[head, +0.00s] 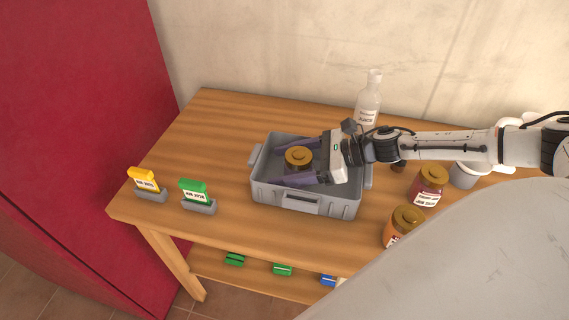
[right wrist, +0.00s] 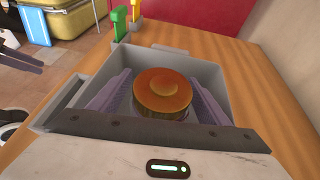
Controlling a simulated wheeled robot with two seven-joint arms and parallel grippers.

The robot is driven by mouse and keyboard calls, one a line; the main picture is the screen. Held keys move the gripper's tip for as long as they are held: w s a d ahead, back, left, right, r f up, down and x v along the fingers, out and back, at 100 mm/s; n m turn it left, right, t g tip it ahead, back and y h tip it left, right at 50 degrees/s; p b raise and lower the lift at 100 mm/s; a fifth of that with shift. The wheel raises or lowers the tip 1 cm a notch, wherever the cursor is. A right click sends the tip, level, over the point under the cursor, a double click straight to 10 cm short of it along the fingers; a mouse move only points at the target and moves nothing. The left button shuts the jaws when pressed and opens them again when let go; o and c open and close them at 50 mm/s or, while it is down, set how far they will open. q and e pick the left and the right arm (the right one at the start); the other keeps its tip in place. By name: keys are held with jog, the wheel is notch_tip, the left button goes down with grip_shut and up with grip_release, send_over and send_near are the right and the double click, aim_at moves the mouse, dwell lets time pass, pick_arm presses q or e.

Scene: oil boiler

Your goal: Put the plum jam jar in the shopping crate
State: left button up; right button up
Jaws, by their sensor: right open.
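A jar with a gold lid (head: 298,156) stands upright inside the grey shopping crate (head: 305,199). Its label is hidden, so I cannot tell from it whether this is the plum jam. My right gripper (head: 303,161) is open, reaching into the crate from the right, with one purple finger on each side of the jar. In the right wrist view the jar (right wrist: 162,92) sits between the spread fingers. A small grey part at that view's left edge may be my left gripper (right wrist: 22,54); its jaws are unclear.
A dark red jar (head: 428,187) and an orange jar (head: 403,227) stand right of the crate. The table's left back is clear.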

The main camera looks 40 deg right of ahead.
aim_at(307, 162)
jog(key=shift+r, duration=0.25)
jog(key=v, duration=0.5)
jog(key=shift+s+d+f+b, duration=0.15)
jog(key=shift+f+b, duration=0.1)
jog(key=shift+b, duration=0.1)
jog(key=p+v, duration=0.1)
jog(key=v, duration=0.4)
jog(key=shift+r, duration=0.25)
jog(key=shift+p+v, duration=0.35)
jog(key=shift+v, duration=0.45)
jog(key=shift+f, duration=0.1)
